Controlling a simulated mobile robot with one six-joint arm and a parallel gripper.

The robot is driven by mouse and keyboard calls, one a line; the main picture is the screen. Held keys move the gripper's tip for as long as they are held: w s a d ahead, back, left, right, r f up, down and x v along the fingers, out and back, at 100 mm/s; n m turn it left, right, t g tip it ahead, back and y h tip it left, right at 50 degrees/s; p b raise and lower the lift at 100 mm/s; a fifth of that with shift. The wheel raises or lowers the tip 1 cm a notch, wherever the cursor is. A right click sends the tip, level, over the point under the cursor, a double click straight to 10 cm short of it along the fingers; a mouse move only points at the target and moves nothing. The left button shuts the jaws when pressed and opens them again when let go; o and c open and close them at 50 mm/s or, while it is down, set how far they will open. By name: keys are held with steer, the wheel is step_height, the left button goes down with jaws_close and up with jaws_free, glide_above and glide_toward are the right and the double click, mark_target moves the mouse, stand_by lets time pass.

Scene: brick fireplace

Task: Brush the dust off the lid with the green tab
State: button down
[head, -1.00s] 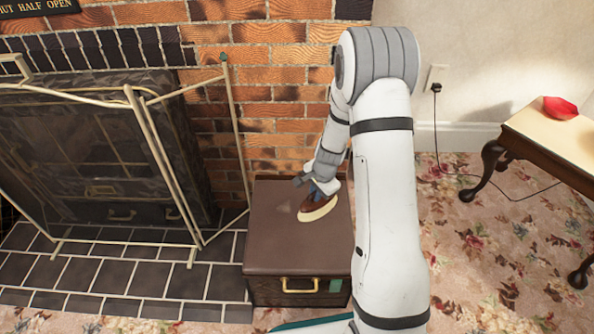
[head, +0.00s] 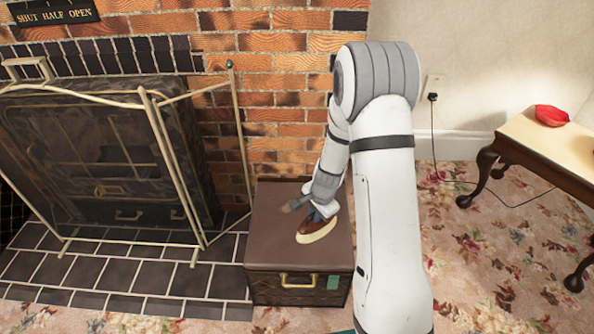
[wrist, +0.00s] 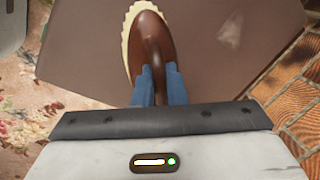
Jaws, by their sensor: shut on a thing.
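The dark brown box has a flat brown lid (head: 272,238), and a green tab (head: 333,282) shows on its front beside a brass handle (head: 299,281). My gripper (head: 323,211) is over the right part of the lid, shut on a brown brush (head: 317,231) with cream bristles. In the wrist view the two blue fingers (wrist: 160,78) pinch the brush's handle, and the bristles show along the brush's left edge. The brush is at the lid's surface; whether the bristles touch cannot be told. A faint paler smudge shows on the lid in the wrist view, right of the brush.
A brass-framed fire screen (head: 165,150) stands left of the box on dark hearth tiles (head: 120,275). A brick wall (head: 280,110) is close behind. A small table (head: 560,150) with a red object (head: 551,115) stands at the right. Flowered carpet lies between.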

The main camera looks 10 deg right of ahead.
steer(key=shift+w+r+p, duration=0.2)
steer(key=shift+r+p, duration=0.15)
steer(key=shift+r, duration=0.9)
steer(key=shift+s+d+r+p, duration=0.1)
steer(key=shift+r+p, duration=2.45)
steer(key=shift+r, duration=0.2)
